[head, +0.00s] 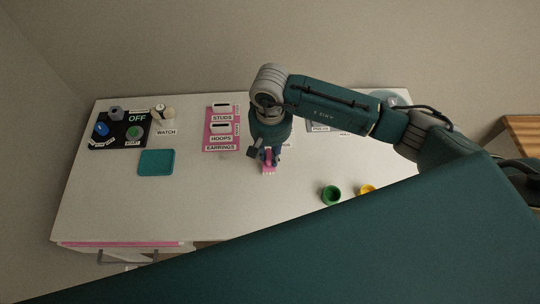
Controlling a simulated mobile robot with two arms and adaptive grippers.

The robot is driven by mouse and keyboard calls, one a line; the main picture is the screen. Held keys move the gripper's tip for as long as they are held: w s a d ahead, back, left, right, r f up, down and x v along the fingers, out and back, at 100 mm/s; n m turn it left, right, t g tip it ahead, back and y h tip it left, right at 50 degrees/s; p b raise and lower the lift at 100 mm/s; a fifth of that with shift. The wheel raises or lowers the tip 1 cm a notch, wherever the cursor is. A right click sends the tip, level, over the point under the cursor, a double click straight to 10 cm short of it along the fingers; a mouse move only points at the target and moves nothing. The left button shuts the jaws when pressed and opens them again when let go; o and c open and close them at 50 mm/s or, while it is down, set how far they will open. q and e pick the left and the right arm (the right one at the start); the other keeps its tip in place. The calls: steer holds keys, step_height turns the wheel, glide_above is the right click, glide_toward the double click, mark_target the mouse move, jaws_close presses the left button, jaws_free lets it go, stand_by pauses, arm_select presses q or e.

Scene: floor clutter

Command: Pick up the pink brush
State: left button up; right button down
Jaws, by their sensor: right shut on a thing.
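The pink brush (268,170) is at the middle of the white table, below my right gripper. Only a small part of the brush shows; the gripper hides the rest. My right gripper (266,157) points down and is shut on the pink brush. I cannot tell whether the brush touches the table. My left gripper is not in view.
A pink earrings holder (222,142) stands left of my right gripper. A teal mat (157,162), a black panel (118,142) and a watch (161,112) are further left. A green cup (331,195) and a yellow cup (367,190) stand to the right. The front left of the table is clear.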

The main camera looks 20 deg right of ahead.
step_height(320, 180, up, 19)
steer(key=b, duration=0.3)
steer(key=shift+r+b, duration=0.2)
steer(key=shift+b, duration=0.1)
